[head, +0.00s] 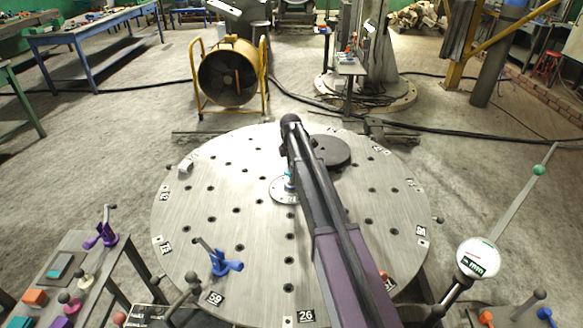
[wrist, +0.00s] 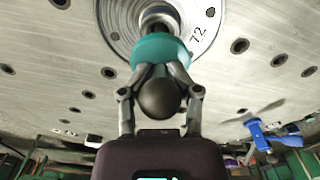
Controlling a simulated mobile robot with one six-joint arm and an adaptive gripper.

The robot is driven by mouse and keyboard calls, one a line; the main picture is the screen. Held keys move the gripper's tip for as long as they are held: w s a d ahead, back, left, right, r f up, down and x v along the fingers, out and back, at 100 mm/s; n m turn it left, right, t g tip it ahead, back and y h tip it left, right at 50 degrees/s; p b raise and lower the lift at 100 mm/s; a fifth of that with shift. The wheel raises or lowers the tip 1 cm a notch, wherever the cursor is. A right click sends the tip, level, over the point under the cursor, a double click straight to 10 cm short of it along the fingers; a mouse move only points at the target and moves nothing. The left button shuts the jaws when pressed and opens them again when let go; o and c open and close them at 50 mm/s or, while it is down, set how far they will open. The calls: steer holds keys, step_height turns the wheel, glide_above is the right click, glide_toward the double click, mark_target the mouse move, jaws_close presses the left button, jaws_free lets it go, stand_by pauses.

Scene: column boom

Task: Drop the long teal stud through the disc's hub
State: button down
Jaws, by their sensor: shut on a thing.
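The long teal stud (wrist: 163,49) has a teal collar, a grey metal shaft and a dark ball at its near end. My gripper (wrist: 160,78) is shut on it just below the ball. The pale metal disc (wrist: 198,34), marked 72, lies on the round table under the stud. The stud's far end is over the disc's hub, and the stud covers the hub; I cannot tell whether the tip is inside. In the head view, the disc (head: 279,194) shows beside my arm with a bit of the teal stud (head: 289,176) above it. My arm hides the gripper there.
The round steel table (head: 190,230) has many holes. A dark round plate (head: 332,151) lies behind the disc to the right. A blue clamp (head: 222,262) stands front left. A side bench (head: 75,262) with coloured parts is at left, a dial gauge (head: 478,258) at right.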

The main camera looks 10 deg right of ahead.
mark_target(291, 180)
steer(key=shift+f+b, duration=2.65)
steer(key=shift+f, duration=0.05)
stand_by(4.2)
steer(key=c, duration=0.6)
jaws_free()
steer(key=shift+r, duration=0.25)
